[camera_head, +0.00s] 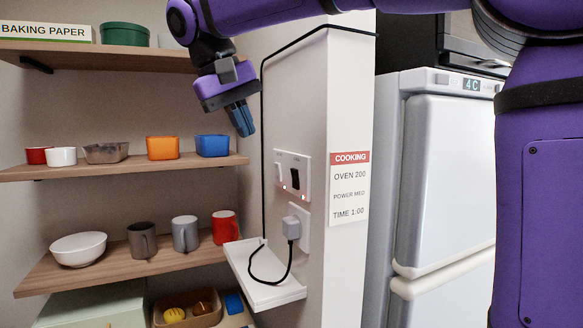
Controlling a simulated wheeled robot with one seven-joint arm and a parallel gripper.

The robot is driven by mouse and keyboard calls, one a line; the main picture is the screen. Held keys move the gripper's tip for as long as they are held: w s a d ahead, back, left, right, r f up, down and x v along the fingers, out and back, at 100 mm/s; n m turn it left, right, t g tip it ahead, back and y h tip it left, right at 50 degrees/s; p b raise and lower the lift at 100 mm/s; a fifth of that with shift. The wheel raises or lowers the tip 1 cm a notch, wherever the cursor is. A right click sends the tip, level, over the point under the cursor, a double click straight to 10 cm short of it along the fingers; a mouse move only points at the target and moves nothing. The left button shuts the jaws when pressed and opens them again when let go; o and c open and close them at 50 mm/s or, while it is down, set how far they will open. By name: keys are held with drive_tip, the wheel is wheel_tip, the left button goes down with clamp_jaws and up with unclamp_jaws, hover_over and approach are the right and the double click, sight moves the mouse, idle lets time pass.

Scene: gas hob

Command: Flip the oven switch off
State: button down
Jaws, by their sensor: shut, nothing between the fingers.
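A white wall switch plate (306,177) is on the side of the white wall pillar, in the middle of the view. It carries a white switch (279,172) on the left, a dark rocker (295,180) to its right, and small red lights lit along its lower part. I cannot tell which of the two is the oven switch. My gripper (243,121) is shut and empty, pointing down, above and to the left of the plate. It appears apart from the plate, and nothing covers the switches.
Below the plate, a grey plug (291,228) sits in a socket over a small white shelf (265,292). A black cable runs up the corner. Shelves with mugs and bowls (78,247) stand left. A COOKING notice (349,188) and fridge (450,180) are right.

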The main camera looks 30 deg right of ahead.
sight(294, 183)
drive_tip(key=shift+w+a+r, duration=0.25)
drive_tip(key=shift+w+a, duration=0.05)
drive_tip(key=shift+d+f, duration=0.1)
drive_tip(key=d+f, duration=0.8)
drive_tip(key=shift+f, duration=0.2)
idle(0.3)
drive_tip(key=shift+d, duration=0.1)
drive_tip(key=shift+d, duration=0.25)
drive_tip(key=shift+r, duration=0.25)
